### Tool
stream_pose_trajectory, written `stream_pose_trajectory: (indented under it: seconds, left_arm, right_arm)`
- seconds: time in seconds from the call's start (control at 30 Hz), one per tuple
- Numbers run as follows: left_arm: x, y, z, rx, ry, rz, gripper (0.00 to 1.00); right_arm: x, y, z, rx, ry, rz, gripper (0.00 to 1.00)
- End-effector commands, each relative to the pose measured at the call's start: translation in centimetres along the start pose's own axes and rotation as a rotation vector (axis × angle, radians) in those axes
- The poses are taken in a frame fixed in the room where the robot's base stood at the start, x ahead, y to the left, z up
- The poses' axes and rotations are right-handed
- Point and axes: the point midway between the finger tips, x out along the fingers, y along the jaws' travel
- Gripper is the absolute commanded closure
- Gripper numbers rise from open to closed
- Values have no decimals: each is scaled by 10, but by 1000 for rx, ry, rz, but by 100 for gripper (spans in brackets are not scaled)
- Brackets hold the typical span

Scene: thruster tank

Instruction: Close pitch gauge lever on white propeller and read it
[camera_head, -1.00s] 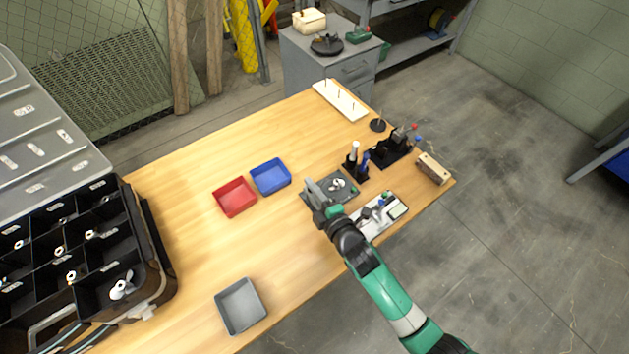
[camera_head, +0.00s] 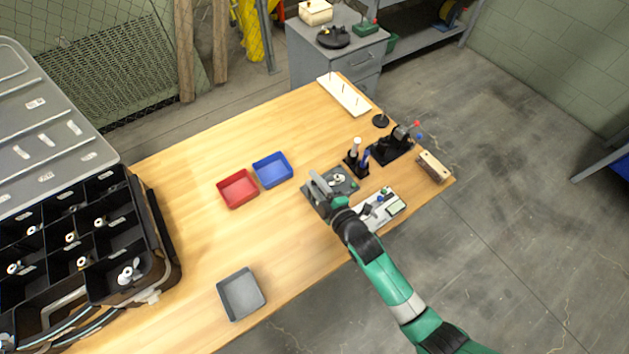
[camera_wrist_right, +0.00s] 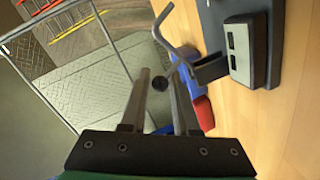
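The pitch gauge plate (camera_head: 349,186), grey, lies near the right end of the wooden table, with the small white propeller (camera_head: 338,179) on it. My right gripper (camera_head: 320,186) is over the plate's left side. In the right wrist view its two fingers (camera_wrist_right: 160,80) are apart. A dark round knob (camera_wrist_right: 160,84) shows between them; I cannot tell whether they touch it. A bent grey lever (camera_wrist_right: 163,26) stands just beyond the fingertips, beside the dark gauge block with a pale box (camera_wrist_right: 240,52). The gauge reading is not legible. My left gripper is out of view.
Red (camera_head: 238,188) and blue (camera_head: 272,169) trays lie left of the plate, a grey tray (camera_head: 224,298) nearer. Pen-like tools (camera_head: 356,150), a black stand (camera_head: 390,150) and a white-topped board (camera_head: 393,213) crowd the right. A compartment case (camera_head: 150,240) stands left. The table's middle is clear.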

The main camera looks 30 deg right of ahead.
Motion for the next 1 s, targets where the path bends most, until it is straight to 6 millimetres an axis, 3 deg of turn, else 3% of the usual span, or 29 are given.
stream_pose_trajectory:
  seconds: [0.37,0.47,0.8,1.0]
  left_arm:
    - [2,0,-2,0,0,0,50]
    - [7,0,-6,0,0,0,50]
    - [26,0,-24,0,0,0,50]
    - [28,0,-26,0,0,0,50]
  right_arm:
    - [-4,0,0,-1,-1,-2,63]
    - [-16,1,-1,-1,-2,-3,63]
    - [-94,2,-1,-1,-1,-3,63]
    - [-115,1,0,-1,0,-1,63]
